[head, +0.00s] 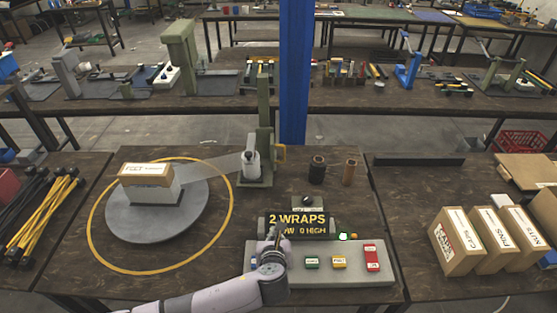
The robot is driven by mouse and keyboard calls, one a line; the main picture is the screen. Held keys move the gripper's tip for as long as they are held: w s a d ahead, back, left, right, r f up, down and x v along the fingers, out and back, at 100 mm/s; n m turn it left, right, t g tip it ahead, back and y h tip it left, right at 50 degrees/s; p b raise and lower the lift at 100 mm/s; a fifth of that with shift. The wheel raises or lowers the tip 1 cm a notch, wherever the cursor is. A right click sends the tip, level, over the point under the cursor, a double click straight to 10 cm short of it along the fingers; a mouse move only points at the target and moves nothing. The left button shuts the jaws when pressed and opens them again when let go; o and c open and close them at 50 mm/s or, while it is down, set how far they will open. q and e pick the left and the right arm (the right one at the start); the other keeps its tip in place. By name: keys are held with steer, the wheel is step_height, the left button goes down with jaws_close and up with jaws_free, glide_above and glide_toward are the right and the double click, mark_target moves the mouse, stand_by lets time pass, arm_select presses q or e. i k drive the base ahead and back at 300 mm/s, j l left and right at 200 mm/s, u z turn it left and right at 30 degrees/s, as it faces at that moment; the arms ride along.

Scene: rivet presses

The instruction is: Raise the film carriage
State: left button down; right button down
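A grey control panel (330,277) has green (311,262), yellow (339,262) and red (372,257) buttons. My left gripper (273,240) is over the panel's left part, hiding some of it and part of the display. Its fingers are not clear. My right gripper is out of view.
The display (297,218) reads "2 WRAPS", with a line ending "0 HIGH". A yellow ring (232,205) surrounds the turntable. Dark (317,170) and brown (350,172) cylinders stand behind the panel. Labelled boxes (457,243) stand right; black and yellow rods (45,215) lie left.

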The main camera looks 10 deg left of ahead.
mark_target(266, 145)
steer(key=i+j, duration=0.15)
steer(key=i, duration=0.35)
steer(key=i+j, duration=0.15)
steer(key=i, duration=0.4)
